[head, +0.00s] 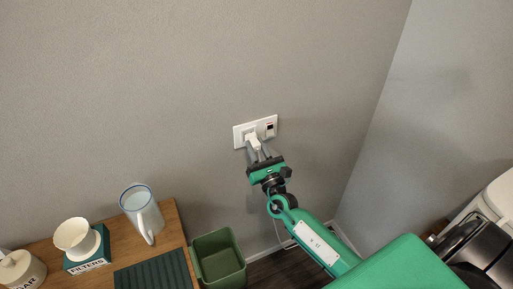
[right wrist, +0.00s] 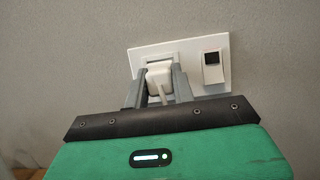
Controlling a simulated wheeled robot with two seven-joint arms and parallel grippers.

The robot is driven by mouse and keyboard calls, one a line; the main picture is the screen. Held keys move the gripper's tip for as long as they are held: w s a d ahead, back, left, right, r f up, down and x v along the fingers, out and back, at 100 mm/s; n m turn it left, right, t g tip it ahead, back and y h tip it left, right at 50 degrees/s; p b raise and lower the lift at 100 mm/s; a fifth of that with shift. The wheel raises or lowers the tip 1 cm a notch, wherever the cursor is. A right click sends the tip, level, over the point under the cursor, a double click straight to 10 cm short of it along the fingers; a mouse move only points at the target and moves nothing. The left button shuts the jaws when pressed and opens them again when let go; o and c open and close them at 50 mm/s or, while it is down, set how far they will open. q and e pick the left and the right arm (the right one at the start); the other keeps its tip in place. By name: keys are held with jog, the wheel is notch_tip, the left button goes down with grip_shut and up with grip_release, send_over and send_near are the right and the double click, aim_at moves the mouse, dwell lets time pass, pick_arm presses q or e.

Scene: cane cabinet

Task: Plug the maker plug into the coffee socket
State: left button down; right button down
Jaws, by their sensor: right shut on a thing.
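The white maker plug (right wrist: 159,78) is between the fingers of my right gripper (right wrist: 157,84), which is shut on it. The plug is at the left part of the white wall plate of the coffee socket (right wrist: 137,58). In the right wrist view the plug covers the lower part of the socket opening, so I cannot tell how far it is in. The head view shows the right gripper (head: 257,150) at the wall, with the plug (head: 254,141) against the plate (head: 238,135). My left gripper is not in view.
A switch (right wrist: 213,67) with a dark top sits on the plate's right part. Below left are a green bin (head: 218,262) and a wooden counter (head: 174,222) with a white mug (head: 143,211), a dripper (head: 78,238) and a filters box (head: 88,262). A silver and white appliance (head: 490,235) stands at right.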

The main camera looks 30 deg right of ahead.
jog(key=shift+w+b, duration=0.35)
jog(key=shift+w, duration=0.35)
jog(key=c, duration=1.1)
grip_release()
